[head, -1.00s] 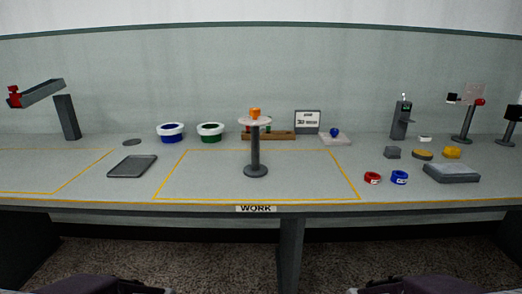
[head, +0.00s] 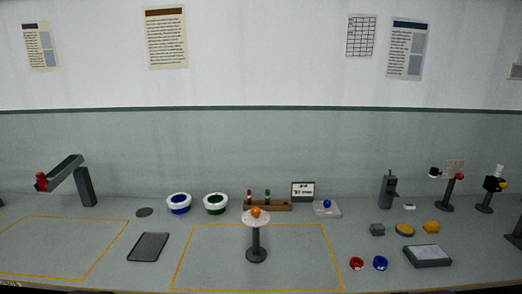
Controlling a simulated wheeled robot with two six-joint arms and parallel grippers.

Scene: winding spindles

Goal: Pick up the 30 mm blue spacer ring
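A blue spacer ring (head: 380,263) lies on the table at the front right. A red ring (head: 356,264) lies just to its left. A small sign (head: 303,190) at the back reads what looks like "30 mm". No size marking can be read on the blue ring. Neither of my grippers is in the head view, and nothing covers the rings.
A spindle stand (head: 256,240) with a round top and orange knob stands inside the yellow-taped area. Two white-rimmed bowls, blue (head: 179,204) and green (head: 215,204), stand behind. A dark tray (head: 148,247) lies left.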

